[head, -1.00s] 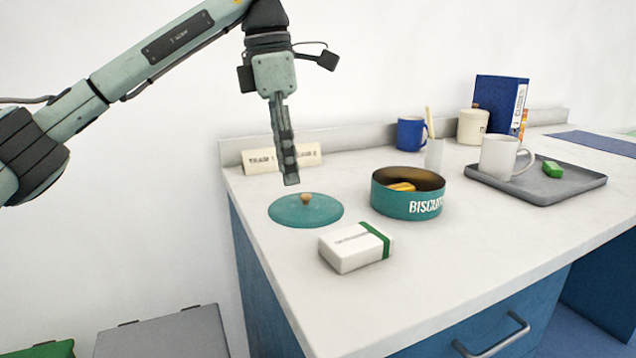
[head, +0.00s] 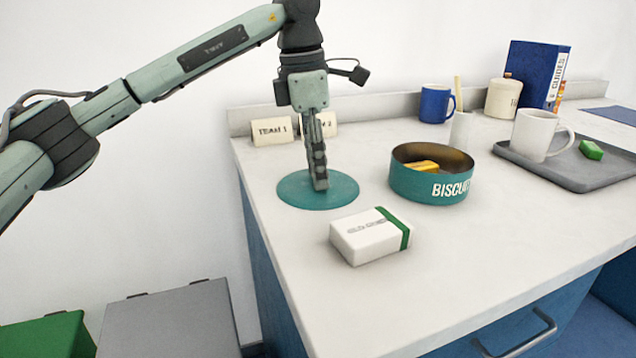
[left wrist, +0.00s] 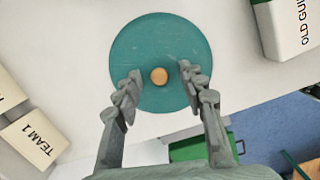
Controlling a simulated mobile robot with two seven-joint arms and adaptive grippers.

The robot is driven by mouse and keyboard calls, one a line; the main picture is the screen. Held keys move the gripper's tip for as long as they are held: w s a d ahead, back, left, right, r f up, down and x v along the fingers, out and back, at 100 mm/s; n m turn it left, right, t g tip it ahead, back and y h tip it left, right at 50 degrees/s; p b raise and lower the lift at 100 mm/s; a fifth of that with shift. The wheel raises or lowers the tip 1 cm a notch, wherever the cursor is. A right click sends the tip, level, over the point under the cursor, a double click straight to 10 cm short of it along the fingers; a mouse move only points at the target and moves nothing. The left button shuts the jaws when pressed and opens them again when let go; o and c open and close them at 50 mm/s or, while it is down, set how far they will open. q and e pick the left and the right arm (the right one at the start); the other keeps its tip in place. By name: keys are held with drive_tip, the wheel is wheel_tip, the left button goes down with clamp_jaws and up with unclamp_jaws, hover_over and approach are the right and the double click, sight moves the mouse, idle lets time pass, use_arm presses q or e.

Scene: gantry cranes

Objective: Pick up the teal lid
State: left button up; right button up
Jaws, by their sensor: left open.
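The teal lid (head: 300,194) is a flat round disc lying on the white counter, left of the teal biscuit tin (head: 430,185). In the left wrist view the lid (left wrist: 150,42) shows whole, with a small round wooden knob (left wrist: 159,75) at its middle. My left gripper (head: 320,186) points down over the lid and hides the knob in the head view. In the left wrist view its two fingers (left wrist: 158,80) stand apart, one on each side of the knob, with gaps between; it holds nothing. My right gripper is not in view.
A white box with a green band (head: 370,238) lies in front of the lid. Name cards (head: 272,131) stand behind it. A grey tray (head: 570,171) with a white mug (head: 534,136) and a blue mug (head: 436,103) are farther right. The counter's left edge is near.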

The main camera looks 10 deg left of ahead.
use_arm(q)
drive_tip(key=c, duration=0.9)
clamp_jaws()
drive_tip(key=shift+r, duration=0.1)
